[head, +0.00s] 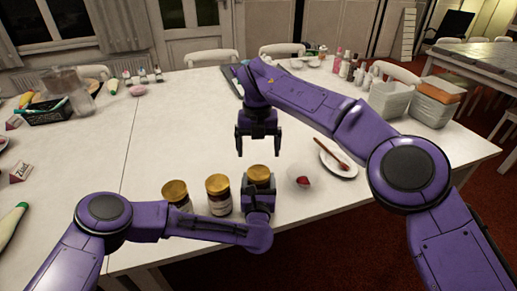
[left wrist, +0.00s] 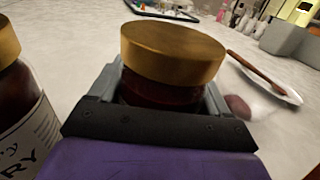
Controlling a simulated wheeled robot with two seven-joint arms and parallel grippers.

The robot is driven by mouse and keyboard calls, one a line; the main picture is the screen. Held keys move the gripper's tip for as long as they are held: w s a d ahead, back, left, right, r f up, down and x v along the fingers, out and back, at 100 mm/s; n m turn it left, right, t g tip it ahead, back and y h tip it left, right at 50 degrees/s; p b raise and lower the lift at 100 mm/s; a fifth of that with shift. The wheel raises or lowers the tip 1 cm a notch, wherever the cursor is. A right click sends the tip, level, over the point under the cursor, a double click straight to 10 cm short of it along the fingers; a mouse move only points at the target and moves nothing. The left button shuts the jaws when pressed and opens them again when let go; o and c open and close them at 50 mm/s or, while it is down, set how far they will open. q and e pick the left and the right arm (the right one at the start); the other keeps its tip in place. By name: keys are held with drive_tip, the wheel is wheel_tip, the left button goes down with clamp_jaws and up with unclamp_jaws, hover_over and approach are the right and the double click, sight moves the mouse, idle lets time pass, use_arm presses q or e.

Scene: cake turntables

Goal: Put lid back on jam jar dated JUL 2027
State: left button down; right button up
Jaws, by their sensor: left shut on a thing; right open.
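Three jam jars with gold lids stand in a row on the white table: a left jar (head: 175,191), a middle jar (head: 218,196) and a right jar (head: 259,174). My left gripper (head: 259,194) is shut around the right jar. In the left wrist view this held jar (left wrist: 172,52) is upright between the fingers, with a gold lid on top and dark red contents below. Its label is hidden. A neighbouring jar (left wrist: 22,115) shows part of a white label ending in "RY"; no date is readable. My right gripper (head: 258,152) is open and empty, pointing down beyond the held jar.
A white plate (head: 338,170) with a brown-handled utensil lies to the right, near a small white-and-red item (head: 300,178). Grey containers (head: 390,100), bottles and a dark tray stand farther back.

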sight(258, 172)
drive_tip(key=n, duration=0.4)
drive_tip(key=shift+s+r+n, duration=0.1)
drive_tip(key=shift+r+n, duration=0.15)
drive_tip(key=shift+n, duration=0.15)
drive_tip(key=n, duration=0.3)
drive_tip(key=shift+s, duration=0.1)
drive_tip(key=shift+f, duration=0.1)
wheel_tip(258, 172, down, 8)
drive_tip(key=shift+r, duration=0.1)
drive_tip(key=c, duration=1.1)
drive_tip(key=o, duration=1.2)
drive_tip(key=shift+o, duration=0.2)
wheel_tip(258, 172, up, 12)
